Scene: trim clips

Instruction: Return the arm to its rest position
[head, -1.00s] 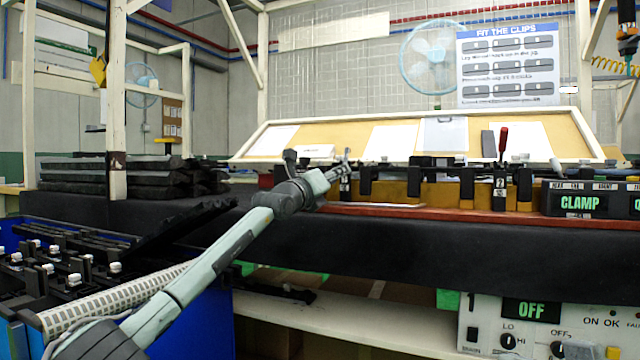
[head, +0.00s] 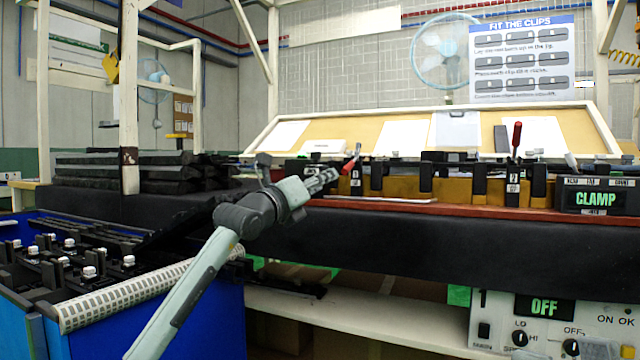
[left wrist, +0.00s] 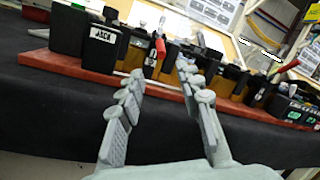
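My left arm is light grey and comes in from the bottom left of the head view. Its gripper (head: 325,178) is in front of the jig's left part, over the black front of the bench. In the left wrist view the two grey fingers (left wrist: 161,75) are spread apart with nothing between them. Beyond them is the jig, with its red-brown base (left wrist: 80,72), black blocks and a red-handled clamp (left wrist: 158,48). The gripper looks clear of the jig. My right gripper is not in view.
A blue bin (head: 215,310) with black parts and white clips stands at lower left. Black trim pieces (head: 120,175) are stacked behind a white post (head: 130,90). A red clamp handle (head: 516,138) rises from the jig. A control panel (head: 590,325) reads OFF at lower right.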

